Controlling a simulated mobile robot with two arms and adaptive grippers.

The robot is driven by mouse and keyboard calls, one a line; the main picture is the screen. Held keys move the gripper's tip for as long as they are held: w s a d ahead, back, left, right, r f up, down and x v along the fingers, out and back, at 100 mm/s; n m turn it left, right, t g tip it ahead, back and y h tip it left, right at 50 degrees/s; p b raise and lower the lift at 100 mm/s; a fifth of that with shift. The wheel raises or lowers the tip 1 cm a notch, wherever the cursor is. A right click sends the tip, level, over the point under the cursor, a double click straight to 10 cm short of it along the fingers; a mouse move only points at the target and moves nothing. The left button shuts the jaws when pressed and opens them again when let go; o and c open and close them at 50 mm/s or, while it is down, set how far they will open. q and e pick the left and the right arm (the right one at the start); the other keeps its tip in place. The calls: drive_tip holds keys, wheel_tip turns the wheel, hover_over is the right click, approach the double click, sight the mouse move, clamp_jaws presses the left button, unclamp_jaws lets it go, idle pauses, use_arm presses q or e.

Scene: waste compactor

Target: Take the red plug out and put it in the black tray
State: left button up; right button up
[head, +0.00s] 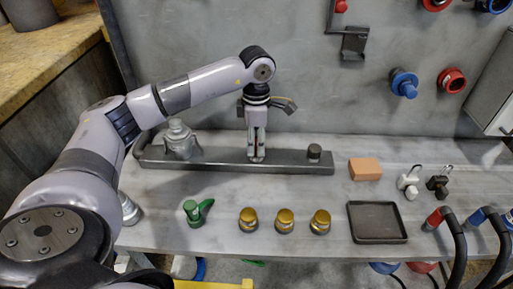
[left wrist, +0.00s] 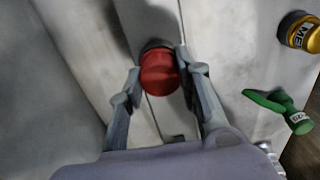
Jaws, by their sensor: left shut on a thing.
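The red plug (left wrist: 159,74) shows in the left wrist view between the two fingers of my left gripper (left wrist: 160,62), which touch its sides. In the head view my left gripper (head: 257,157) points down at the middle of the long grey bar (head: 300,166) and hides the plug. A dark round edge shows just behind the plug; I cannot tell whether the plug is still seated. The black tray (head: 377,223) lies empty on the bench to the right. My right gripper is not in view.
A grey metal fitting (head: 180,140) and a dark cap (head: 314,152) stand on the bar. An orange block (head: 365,169) lies behind the tray. A green valve (head: 197,212) and three gold caps (head: 284,221) stand in front.

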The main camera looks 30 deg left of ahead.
use_arm(q)
clamp_jaws()
drive_tip(key=n, duration=0.3)
drive_tip(key=shift+r+p, duration=0.1)
drive_tip(key=shift+p, duration=0.25)
drive_tip(key=shift+n, duration=1)
drive_tip(key=shift+n+p, duration=0.4)
drive_tip(key=shift+n, duration=2.2)
drive_tip(key=n+p, duration=0.1)
drive_tip(key=n, duration=0.2)
drive_tip(key=shift+n, duration=1.1)
